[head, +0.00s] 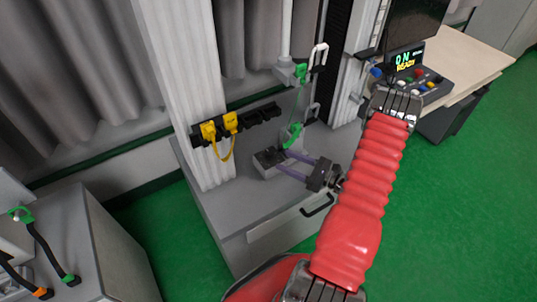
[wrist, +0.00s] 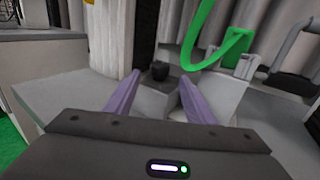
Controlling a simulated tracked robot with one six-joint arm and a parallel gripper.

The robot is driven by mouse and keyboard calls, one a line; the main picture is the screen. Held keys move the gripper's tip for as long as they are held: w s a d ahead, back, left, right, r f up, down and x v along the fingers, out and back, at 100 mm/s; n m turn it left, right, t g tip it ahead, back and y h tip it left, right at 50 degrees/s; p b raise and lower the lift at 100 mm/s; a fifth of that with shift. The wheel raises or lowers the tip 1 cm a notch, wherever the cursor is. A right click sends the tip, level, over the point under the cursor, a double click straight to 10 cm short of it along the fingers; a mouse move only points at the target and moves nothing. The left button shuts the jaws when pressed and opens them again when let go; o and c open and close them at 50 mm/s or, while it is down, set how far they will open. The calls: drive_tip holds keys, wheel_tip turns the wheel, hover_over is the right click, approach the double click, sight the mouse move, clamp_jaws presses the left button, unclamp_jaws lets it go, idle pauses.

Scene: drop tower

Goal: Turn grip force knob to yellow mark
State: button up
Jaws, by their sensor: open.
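A small dark knob (wrist: 160,70) stands on a low grey box in the wrist view, just beyond and between my fingertips. In the head view the grey box with a dark top (head: 268,160) sits on the grey bench. I cannot make out a yellow mark on it. My gripper (head: 282,159) is open and empty, its two purple fingers pointing at the box from the right. In the wrist view my gripper (wrist: 160,84) has its fingers spread to either side of the knob's line. I cannot tell whether they touch anything.
A green clamp (head: 292,135) stands just behind the box; a green loop (wrist: 225,48) hangs close to the right finger. A control console (head: 412,78) stands at the right. The bench front (head: 230,225) is clear.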

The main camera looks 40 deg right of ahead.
sight(274, 156)
drive_tip(key=x, duration=0.8)
drive_tip(key=shift+w, duration=0.1)
drive_tip(key=shift+c, duration=0.3)
drive_tip(key=c, duration=1)
drive_tip(key=shift+o, duration=0.2)
drive_tip(key=shift+a+m+t+h, duration=0.1)
drive_tip(key=shift+m+t+h, duration=0.3)
drive_tip(key=shift+m+h, duration=0.3)
drive_tip(key=shift+h, duration=0.3)
drive_tip(key=o, duration=1)
